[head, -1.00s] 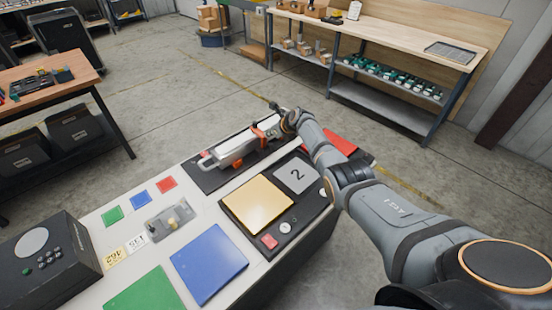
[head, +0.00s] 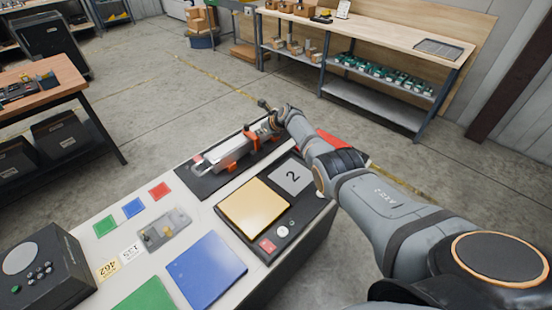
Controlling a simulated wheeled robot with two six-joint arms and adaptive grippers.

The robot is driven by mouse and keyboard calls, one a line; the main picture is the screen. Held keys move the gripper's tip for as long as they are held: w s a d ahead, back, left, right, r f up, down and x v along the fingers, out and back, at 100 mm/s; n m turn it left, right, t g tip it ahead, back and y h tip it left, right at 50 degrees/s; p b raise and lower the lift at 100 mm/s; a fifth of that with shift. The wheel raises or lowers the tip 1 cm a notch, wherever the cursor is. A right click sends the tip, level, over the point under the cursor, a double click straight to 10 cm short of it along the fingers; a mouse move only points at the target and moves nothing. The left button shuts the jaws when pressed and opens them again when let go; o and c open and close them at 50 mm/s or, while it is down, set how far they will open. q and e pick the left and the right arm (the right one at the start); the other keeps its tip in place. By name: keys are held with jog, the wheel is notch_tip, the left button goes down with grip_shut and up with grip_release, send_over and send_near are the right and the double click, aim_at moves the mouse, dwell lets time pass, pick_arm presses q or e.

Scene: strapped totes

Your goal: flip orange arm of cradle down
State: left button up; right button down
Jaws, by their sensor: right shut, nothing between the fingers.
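The cradle (head: 207,184) is a dark base plate on the far part of the white table. A long silver-white device (head: 225,154) lies in it. Orange parts show at its right end, the orange arm (head: 251,137), and at its near side, an orange piece (head: 236,169). Whether the arm is raised or lying across the device is too small to tell. My right gripper (head: 268,116) is shut and empty, just beyond the orange arm at the cradle's far right end. Contact with the arm cannot be told. My left gripper is out of view.
A yellow block (head: 255,207) and a grey card marked 2 (head: 290,177) sit on a dark panel beside the cradle. Blue (head: 206,269) and green (head: 147,296) panels lie nearer. A red item (head: 335,144) is partly hidden behind my right arm. A black control box (head: 40,270) stands left.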

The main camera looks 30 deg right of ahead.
jog(key=shift+s+f, duration=0.2)
jog(key=shift+f, duration=0.05)
jog(key=shift+r, duration=0.1)
jog(key=v, duration=1.2)
jog(key=shift+r, duration=0.15)
jog(key=shift+w, duration=0.1)
